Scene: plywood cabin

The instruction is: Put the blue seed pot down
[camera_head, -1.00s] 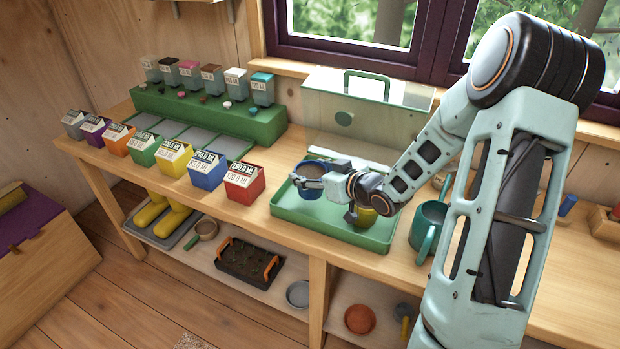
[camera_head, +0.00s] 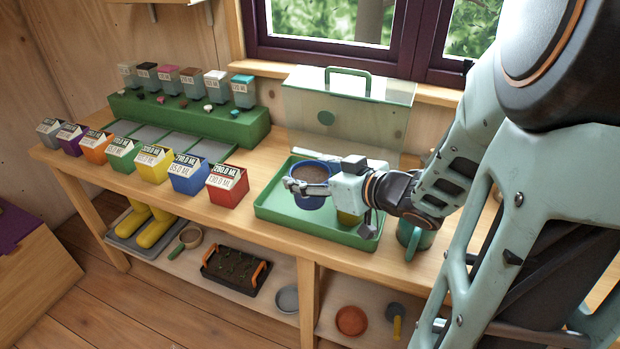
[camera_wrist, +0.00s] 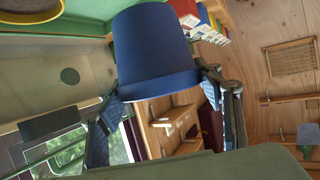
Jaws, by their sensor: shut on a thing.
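The blue seed pot (camera_head: 311,203), filled with brown soil, is upright between the fingers of my gripper (camera_head: 298,187) at the left-middle of the green tray (camera_head: 277,203). The wrist view shows the blue pot (camera_wrist: 155,50) with a finger on each side of it, near its rim. My gripper (camera_wrist: 168,105) is shut on it. I cannot tell whether the pot's base touches the tray floor. A yellow pot (camera_head: 347,218) stands in the tray just right of the blue one, partly hidden by my gripper.
A clear propagator lid with a green handle (camera_head: 348,73) stands behind the tray. A teal watering can (camera_head: 413,238) is right of the tray, partly hidden. Several coloured seed boxes, the nearest red (camera_head: 227,185), line the bench to the left. The tray's front left is bare.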

